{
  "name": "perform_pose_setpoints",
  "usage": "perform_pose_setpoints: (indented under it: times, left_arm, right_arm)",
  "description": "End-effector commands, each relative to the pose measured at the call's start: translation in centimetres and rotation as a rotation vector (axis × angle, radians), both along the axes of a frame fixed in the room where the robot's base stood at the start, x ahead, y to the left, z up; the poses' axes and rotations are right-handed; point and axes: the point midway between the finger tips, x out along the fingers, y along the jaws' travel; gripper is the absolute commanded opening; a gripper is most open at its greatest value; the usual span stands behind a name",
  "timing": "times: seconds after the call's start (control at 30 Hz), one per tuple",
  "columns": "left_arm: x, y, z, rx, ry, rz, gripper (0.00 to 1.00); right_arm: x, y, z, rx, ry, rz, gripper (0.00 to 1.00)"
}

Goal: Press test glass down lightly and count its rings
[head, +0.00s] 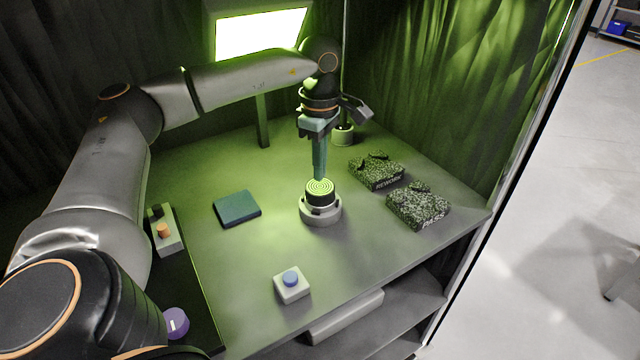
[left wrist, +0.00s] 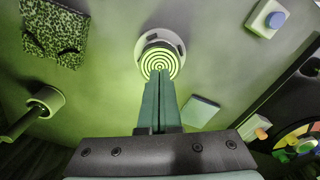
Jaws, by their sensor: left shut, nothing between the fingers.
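The test glass (head: 320,187) shows as a round disc with several green and dark concentric rings. It sits on a dark cylinder in a light round holder (head: 321,214) at the middle of the table. In the left wrist view the ringed disc (left wrist: 160,60) is seen from above, its lower edge hidden by my fingers. My left gripper (head: 319,177) points straight down with its fingers shut and empty. In the left wrist view its fingertips (left wrist: 160,76) overlap the rim of the disc. I cannot tell whether they touch it. My right gripper is not in view.
Two speckled blocks (head: 417,205) lie right of the holder. A dark teal pad (head: 237,208) lies left. A blue-button box (head: 291,284) stands near the front edge. A lit lamp panel (head: 260,33) on a post is behind. Green-lit curtains close the back and right.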

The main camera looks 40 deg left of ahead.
Motion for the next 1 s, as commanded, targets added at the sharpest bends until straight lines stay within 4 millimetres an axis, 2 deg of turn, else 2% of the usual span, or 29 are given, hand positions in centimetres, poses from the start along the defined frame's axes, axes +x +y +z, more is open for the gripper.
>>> perform_pose_setpoints:
  times: [0.1, 0.5, 1.0]
  left_arm:
    - [0.0, 0.0, 1.4, -0.001, -0.001, 0.000, 0.00]
    - [0.0, 0.0, 4.5, -0.001, -0.001, 0.000, 0.00]
    - [0.1, 0.0, 4.8, 0.000, -0.002, 0.000, 0.00]
  right_arm:
    - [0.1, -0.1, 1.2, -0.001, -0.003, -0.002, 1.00]
    - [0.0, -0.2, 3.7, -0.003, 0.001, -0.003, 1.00]
    - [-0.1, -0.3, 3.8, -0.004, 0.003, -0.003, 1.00]
